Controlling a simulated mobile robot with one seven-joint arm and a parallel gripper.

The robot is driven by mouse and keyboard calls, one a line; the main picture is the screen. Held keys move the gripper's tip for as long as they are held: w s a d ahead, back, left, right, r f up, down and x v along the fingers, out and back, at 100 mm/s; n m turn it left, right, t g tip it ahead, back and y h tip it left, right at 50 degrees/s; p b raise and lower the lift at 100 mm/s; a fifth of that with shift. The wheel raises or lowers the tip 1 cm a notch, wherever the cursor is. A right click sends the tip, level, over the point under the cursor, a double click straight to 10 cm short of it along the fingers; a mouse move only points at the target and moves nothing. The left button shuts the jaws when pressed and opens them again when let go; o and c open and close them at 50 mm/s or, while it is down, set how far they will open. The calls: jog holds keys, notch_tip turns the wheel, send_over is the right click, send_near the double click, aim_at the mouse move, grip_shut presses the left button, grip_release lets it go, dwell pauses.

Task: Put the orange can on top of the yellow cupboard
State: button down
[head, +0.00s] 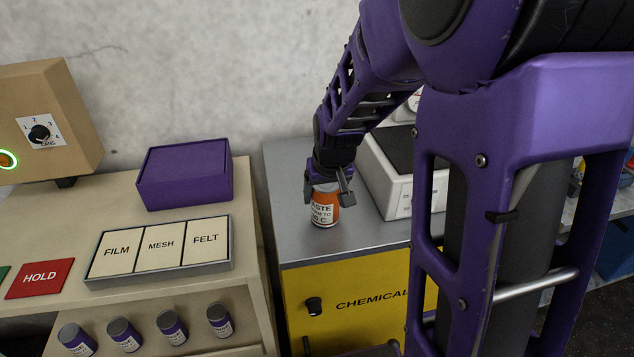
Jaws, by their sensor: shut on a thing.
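The orange can (325,207) has a white label and is upright at the top of the yellow cupboard (350,291), over its grey top near the front left. My gripper (327,190) points down from above and is shut on the can's upper part. The can's base looks to be at the grey surface, but I cannot tell whether it is touching. The cupboard's front is marked CHEMICAL and has a black knob. My arm hides the cupboard's right side.
A white device (392,180) stands behind and right of the can. To the left, a beige bench (190,277) holds a purple box (185,174), a tray of labelled tiles (159,277) and a red HOLD plate (40,278). Several purple cans (172,327) stand on its lower shelf.

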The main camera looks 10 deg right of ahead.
jog(key=shift+f, duration=0.15)
grip_release()
